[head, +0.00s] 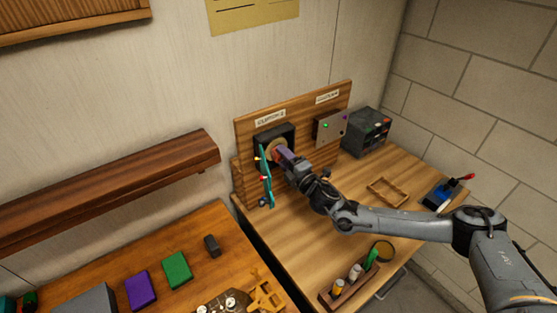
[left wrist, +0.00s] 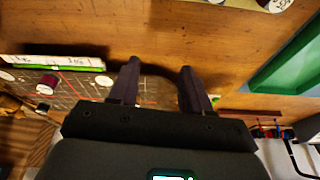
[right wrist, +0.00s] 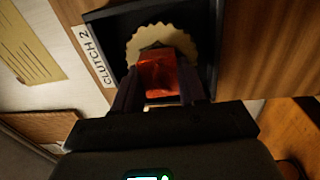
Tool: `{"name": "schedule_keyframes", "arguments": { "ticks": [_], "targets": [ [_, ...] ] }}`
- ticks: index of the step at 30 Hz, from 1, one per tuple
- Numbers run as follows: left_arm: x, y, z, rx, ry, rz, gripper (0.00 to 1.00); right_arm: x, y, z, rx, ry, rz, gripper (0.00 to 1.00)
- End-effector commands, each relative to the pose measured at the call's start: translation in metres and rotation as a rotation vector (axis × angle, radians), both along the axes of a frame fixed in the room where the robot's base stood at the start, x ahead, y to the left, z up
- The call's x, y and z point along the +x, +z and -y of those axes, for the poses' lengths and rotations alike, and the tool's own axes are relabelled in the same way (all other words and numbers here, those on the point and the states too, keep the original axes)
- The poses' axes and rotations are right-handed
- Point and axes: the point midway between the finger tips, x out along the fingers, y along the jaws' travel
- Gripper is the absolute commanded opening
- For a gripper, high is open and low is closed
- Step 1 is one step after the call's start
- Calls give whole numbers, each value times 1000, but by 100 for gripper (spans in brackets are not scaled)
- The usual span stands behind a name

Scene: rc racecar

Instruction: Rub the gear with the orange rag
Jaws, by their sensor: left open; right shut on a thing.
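The gear (right wrist: 136,46) is a tan toothed disc inside a black box labelled "CLUTCH 2" on the wooden back panel. It also shows, small, in the head view (head: 271,147). My right gripper (right wrist: 158,88) is shut on the orange rag (right wrist: 160,72), a bunched red-orange cloth held in front of the gear's middle and hiding part of it. I cannot tell whether the rag touches the gear. In the head view my right gripper (head: 281,154) reaches into the black box. My left gripper (left wrist: 160,70) is open and empty above a wooden surface; it is outside the head view.
A teal upright piece (head: 266,180) stands close beside my right gripper. A dark device (head: 366,132), a wooden tray (head: 388,191) and a rack of bottles (head: 349,281) are on the right bench. Purple (head: 140,290) and green (head: 177,270) blocks lie on the left bench.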

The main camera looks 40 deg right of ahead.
Motion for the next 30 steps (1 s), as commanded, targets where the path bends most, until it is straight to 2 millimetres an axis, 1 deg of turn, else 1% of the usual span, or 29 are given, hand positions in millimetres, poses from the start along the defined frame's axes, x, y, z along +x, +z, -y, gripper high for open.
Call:
{"name": "schedule_keyframes", "arguments": {
  "ticks": [8,15,19,25,30],
  "targets": [
    [0,-2,-2,9,-6,0,48,0,0,10,1,0,0,17],
    [0,-5,-3,12,-8,0,48,0,-1,28,-1,-1,-1,17],
    [0,-6,-3,11,-8,1,48,1,0,35,1,-1,1,17],
    [0,-5,-1,7,-4,0,48,0,1,35,1,-1,0,17],
    [0,-4,0,0,1,0,48,1,1,27,3,2,1,17]
  ]
}}
